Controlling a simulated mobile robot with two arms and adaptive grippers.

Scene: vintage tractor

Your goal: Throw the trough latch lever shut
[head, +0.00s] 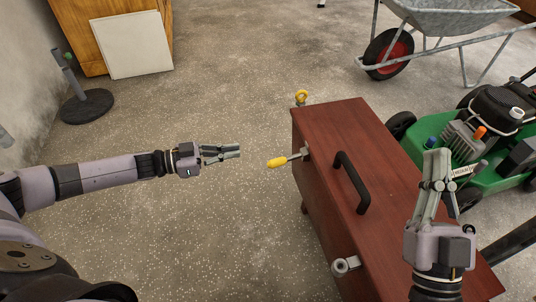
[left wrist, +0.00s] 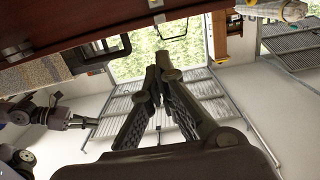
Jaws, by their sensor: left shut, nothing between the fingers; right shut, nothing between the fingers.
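The trough is a red-brown wooden box (head: 335,135) with a black handle (head: 351,183) on its lid. The latch lever (head: 277,162) has a yellow grip on a short metal rod and sticks out to the left from the box's left side, near its far end. My left gripper (head: 238,151) is shut and empty, a short way left of the yellow grip and apart from it. Its closed fingers also show in the left wrist view (left wrist: 160,65), below a red-brown surface at the top. My right gripper (head: 437,155) is shut and empty, above the right side of the box.
A yellow ring-like part (head: 301,96) is at the box's far left corner. A grey round fitting (head: 345,265) is on its near left side. A green mower (head: 490,175) stands right of the box, with a wheelbarrow (head: 440,15) behind.

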